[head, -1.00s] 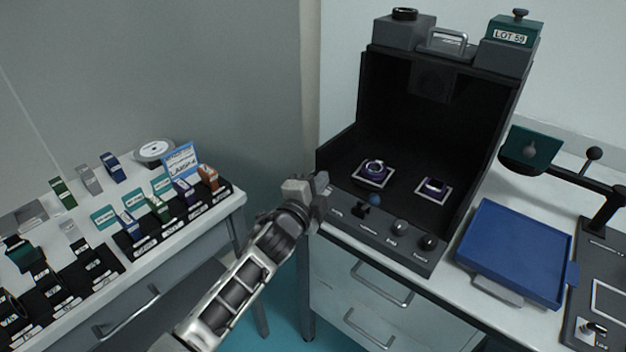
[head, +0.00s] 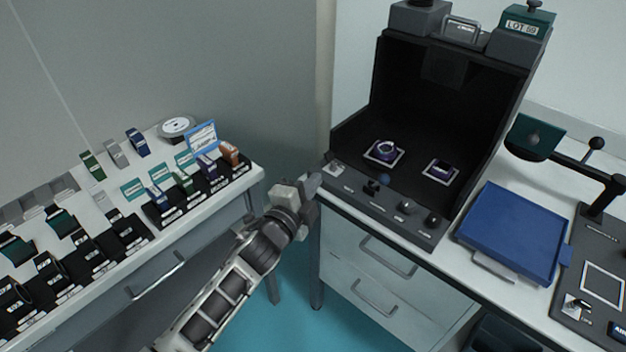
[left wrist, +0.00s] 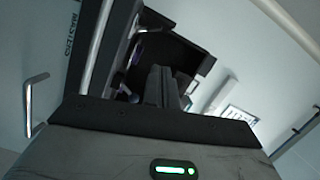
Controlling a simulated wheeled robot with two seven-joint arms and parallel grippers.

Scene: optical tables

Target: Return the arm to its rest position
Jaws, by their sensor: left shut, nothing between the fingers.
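My left gripper (head: 312,186) is shut and empty. In the head view it hangs in front of the left front corner of the black open-fronted box, over the gap between the two tables. In the left wrist view its closed fingers (left wrist: 163,88) show in the middle, with the dark box behind them. My left arm comes in from the lower left. My right gripper is not in view.
The black box (head: 381,100) holds two small items on white-framed pads and has knobs along its front. A blue tray (head: 513,232) lies to its right. The left table (head: 150,268) carries several labelled samples. Teal floor shows between the tables.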

